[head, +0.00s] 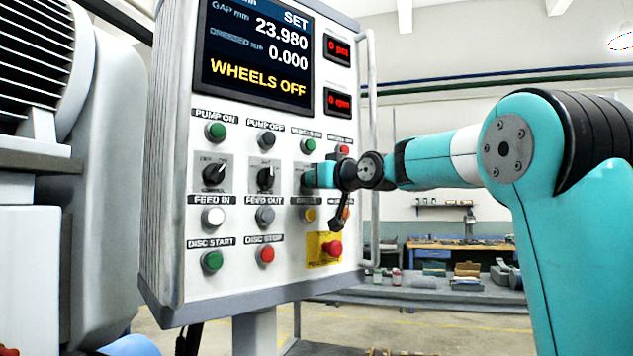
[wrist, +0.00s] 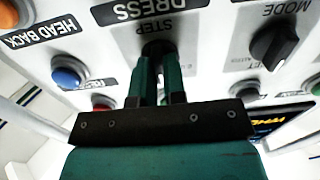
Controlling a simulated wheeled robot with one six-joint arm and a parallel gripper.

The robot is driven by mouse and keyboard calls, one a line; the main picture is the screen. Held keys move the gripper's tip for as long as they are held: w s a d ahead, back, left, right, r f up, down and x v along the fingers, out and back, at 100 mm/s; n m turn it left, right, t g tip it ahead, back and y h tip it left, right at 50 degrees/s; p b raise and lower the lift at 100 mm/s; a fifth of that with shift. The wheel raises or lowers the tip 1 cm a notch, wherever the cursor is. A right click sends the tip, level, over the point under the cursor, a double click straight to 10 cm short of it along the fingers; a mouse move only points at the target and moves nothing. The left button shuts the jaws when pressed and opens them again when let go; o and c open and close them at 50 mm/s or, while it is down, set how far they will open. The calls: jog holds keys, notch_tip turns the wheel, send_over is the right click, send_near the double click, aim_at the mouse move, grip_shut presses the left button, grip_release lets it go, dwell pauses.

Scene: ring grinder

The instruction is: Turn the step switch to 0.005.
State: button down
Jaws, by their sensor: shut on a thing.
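The step switch (wrist: 156,46) is a dark knob on a pale plate marked STEP, at the top middle of the wrist view. My gripper (wrist: 158,62) has its two green fingers shut on this knob, one on each side. The fingers hide most of the knob and its scale, so I cannot read which step value it points to. In the head view my gripper (head: 314,178) reaches the panel from the right and covers the knob. Only the edge of the switch's plate (head: 301,171) shows there.
The mode switch (wrist: 275,45) is beside the step switch. A blue button (wrist: 67,76) and several other buttons are close around my fingers. A red emergency stop (head: 333,248) on yellow is below my gripper. The screen (head: 255,52) reads WHEELS OFF. A rail (head: 372,110) runs along the panel's right edge.

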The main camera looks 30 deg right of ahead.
jog(key=c, duration=1.2)
grip_release()
jog(key=shift+s, duration=0.1)
jog(key=shift+s+d+b, duration=0.25)
jog(key=shift+s+b, duration=0.6)
jog(key=shift+s, duration=2)
jog(key=shift+s+d+b, duration=0.2)
jog(key=shift+s+b, duration=0.7)
jog(key=shift+s, duration=2)
jog(key=shift+s+d+b, duration=0.25)
jog(key=shift+s+b, duration=0.6)
jog(key=shift+s, duration=2)
